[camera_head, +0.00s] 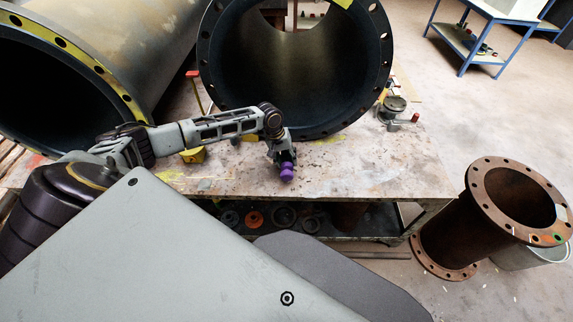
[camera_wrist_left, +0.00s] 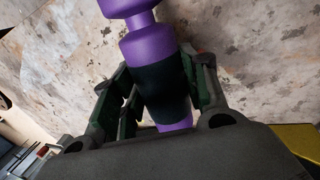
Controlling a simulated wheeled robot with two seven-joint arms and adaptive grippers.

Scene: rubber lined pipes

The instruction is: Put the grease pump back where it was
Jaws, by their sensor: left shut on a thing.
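The grease pump, which I take to be the purple thing with a dark middle band (camera_head: 287,172), is held in my left gripper (camera_head: 283,156) above the front part of the worktable (camera_head: 385,165). In the left wrist view the purple pump (camera_wrist_left: 150,45) runs between the fingers of my left gripper (camera_wrist_left: 160,95), which are shut around its dark band. Its wider purple end sticks out past the fingers. I cannot tell whether it touches the table. My right gripper is not in view.
A large dark flanged pipe (camera_head: 213,85) stands on the table behind the gripper. A yellow block (camera_head: 193,155) is left of it. A grey device with a red knob (camera_head: 394,104) is at the right. A rusty pipe (camera_head: 460,232) stands on the floor. The table's front right is clear.

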